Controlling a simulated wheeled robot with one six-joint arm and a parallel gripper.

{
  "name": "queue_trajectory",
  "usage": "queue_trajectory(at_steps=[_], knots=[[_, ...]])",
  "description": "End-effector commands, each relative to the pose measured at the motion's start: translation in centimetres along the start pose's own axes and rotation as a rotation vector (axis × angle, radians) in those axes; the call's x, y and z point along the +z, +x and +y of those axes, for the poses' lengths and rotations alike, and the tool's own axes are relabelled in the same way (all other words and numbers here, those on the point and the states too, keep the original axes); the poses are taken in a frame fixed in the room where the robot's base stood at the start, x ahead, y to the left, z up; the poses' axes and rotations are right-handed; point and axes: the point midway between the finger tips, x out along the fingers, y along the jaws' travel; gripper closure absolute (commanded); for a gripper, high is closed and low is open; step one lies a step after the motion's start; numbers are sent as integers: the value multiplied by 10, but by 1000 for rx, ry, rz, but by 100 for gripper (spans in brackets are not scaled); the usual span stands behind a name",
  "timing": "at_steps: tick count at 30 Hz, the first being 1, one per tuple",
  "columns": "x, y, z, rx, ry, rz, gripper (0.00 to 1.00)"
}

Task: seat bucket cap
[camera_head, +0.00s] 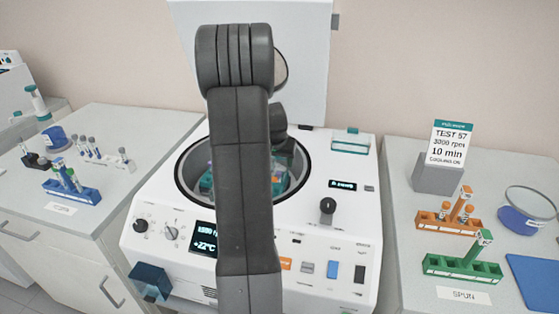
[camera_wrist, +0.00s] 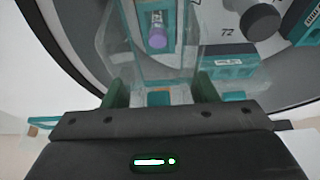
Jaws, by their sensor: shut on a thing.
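A clear bucket cap with teal parts (camera_wrist: 182,97) is between the dark green fingers of my gripper (camera_wrist: 160,88) in the wrist view, and the gripper is shut on it. Through and beyond the clear cap I see a teal bucket (camera_wrist: 143,22) holding a purple-capped tube (camera_wrist: 157,37). I cannot tell whether the cap touches this bucket. The wrist is over the open centrifuge bowl (camera_head: 303,190). In the head view my arm hides the gripper, the held cap and most of the rotor. A second clear cap with a teal rim (camera_head: 351,141) rests on the centrifuge's top right.
The centrifuge lid (camera_head: 300,70) stands open behind the bowl. Other teal buckets (camera_wrist: 228,68) and the dark rotor knob (camera_wrist: 262,20) are nearby. The right bench has an orange rack (camera_head: 447,224), a green rack (camera_head: 460,268) and a sign; a blue rack (camera_head: 72,193) is left.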

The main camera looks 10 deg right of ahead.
Motion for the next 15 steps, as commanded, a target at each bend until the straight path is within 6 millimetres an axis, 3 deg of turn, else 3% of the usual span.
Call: queue_trajectory(at_steps=[15], knots=[[2,5,0,0,0,1,69]])
